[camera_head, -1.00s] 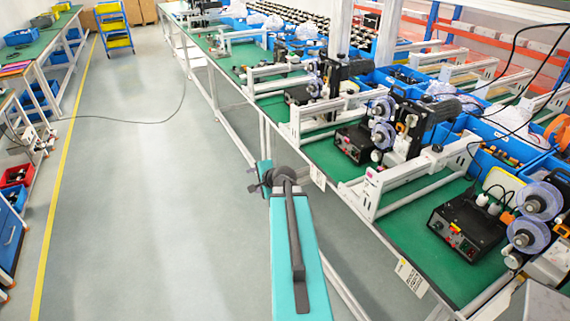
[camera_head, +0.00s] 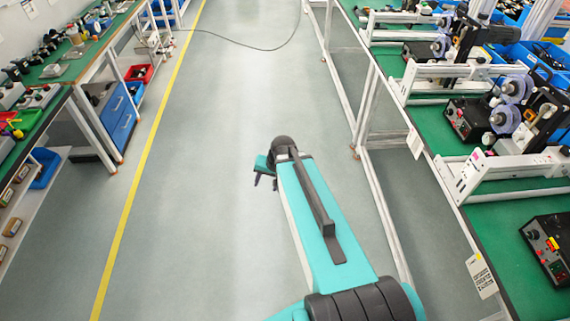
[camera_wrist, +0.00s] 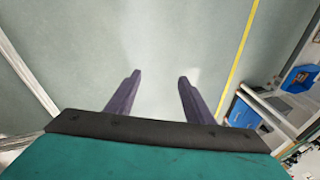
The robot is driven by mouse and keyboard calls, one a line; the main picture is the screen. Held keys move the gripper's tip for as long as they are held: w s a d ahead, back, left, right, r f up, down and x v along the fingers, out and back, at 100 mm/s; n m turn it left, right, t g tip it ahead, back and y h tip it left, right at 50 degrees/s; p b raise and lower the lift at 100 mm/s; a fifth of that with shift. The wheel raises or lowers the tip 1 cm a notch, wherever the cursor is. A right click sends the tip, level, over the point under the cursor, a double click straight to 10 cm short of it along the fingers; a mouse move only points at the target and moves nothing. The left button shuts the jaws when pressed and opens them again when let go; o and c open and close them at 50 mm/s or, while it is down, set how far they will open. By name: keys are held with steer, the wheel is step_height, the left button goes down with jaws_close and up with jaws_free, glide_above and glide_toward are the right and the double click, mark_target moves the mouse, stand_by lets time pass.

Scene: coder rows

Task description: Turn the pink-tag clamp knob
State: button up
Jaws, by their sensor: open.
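A small pink tag (camera_head: 477,154) shows on the upright end plate of a white frame (camera_head: 470,170) on the right-hand bench. A clamp knob beside it is too small to make out for sure. My gripper (camera_wrist: 160,78) is open and empty in the wrist view, its two dark fingers apart over bare floor. In the head view my gripper (camera_head: 264,175) hangs over the aisle, left of the bench and well apart from the pink tag. The wrist view does not show the tag.
The green-topped bench (camera_head: 405,118) with machines and a black control box (camera_head: 548,243) runs along the right. Another bench (camera_head: 60,75) and a blue drawer cabinet (camera_head: 120,118) stand left. The grey aisle floor with a yellow line (camera_head: 150,150) is clear; a cable (camera_head: 250,45) lies farther back.

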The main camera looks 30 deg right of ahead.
steer(key=s+a+f+n+g+b, duration=0.1)
steer(key=s+a+f+n+g, duration=0.2)
steer(key=s+a+f+n, duration=0.25)
steer(key=s+a+f+g+b, duration=0.1)
steer(key=s+f+g+b, duration=0.1)
steer(key=s+f, duration=0.6)
steer(key=s+a+f+n+g+h+b, duration=0.1)
steer(key=s+a+f+g+b, duration=0.1)
steer(key=s+f, duration=0.7)
steer(key=s+a+f+g+b, duration=0.1)
steer(key=s+f+b, duration=0.3)
steer(key=s+f, duration=0.4)
steer(key=shift+s+a+f+n+g+h+b, duration=0.35)
steer(key=shift+s+g, duration=0.15)
steer(key=shift+s, duration=0.35)
steer(key=c, duration=0.4)
steer(key=shift+s, duration=0.1)
